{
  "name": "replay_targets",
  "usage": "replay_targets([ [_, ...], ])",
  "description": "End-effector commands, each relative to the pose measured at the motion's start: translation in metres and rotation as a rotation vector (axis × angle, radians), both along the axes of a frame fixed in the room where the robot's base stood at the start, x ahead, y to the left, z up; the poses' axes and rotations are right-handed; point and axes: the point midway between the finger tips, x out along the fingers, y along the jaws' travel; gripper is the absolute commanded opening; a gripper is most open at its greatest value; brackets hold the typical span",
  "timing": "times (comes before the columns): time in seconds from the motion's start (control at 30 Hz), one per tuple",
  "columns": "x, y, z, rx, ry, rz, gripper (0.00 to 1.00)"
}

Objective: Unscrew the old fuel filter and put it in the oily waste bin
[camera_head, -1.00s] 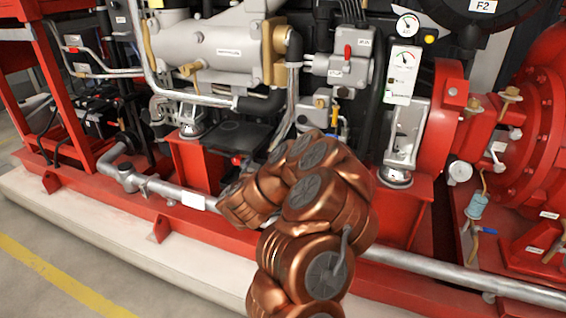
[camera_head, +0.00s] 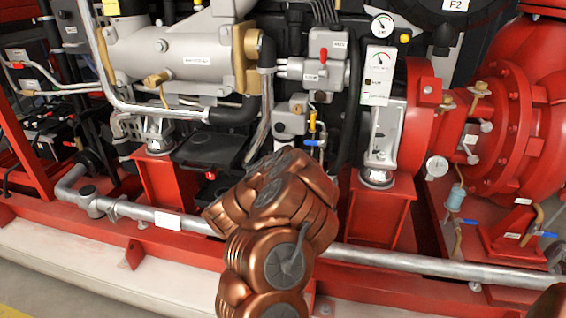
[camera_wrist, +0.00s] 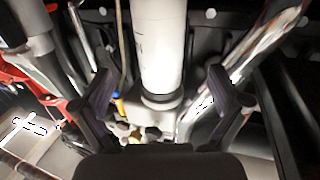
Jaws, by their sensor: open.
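In the wrist view a white cylinder, by its shape and place the old fuel filter (camera_wrist: 158,40), runs from the top edge down to a grey collar and fitting block (camera_wrist: 155,114). My gripper (camera_wrist: 160,88) is open, with one dark finger on each side of the cylinder's collar end. Gaps show on both sides, so it does not hold the filter. In the head view my copper-coloured arm hides the gripper and the filter. The grey block (camera_head: 290,118) above the arm shows there. No oily waste bin is in view.
Pipes (camera_head: 266,105) run just left. A dark tray (camera_head: 212,150), the red frame (camera_head: 165,190) and a long grey pipe (camera_head: 400,259) lie around the arm. Pale floor shows lower left.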

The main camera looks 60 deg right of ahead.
Motion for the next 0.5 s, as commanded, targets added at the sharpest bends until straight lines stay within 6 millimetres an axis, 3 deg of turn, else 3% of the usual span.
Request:
replay_targets([
  [0.5, 0.002, -0.051, -0.002, 0.000, 0.000, -0.004, 0.98],
])
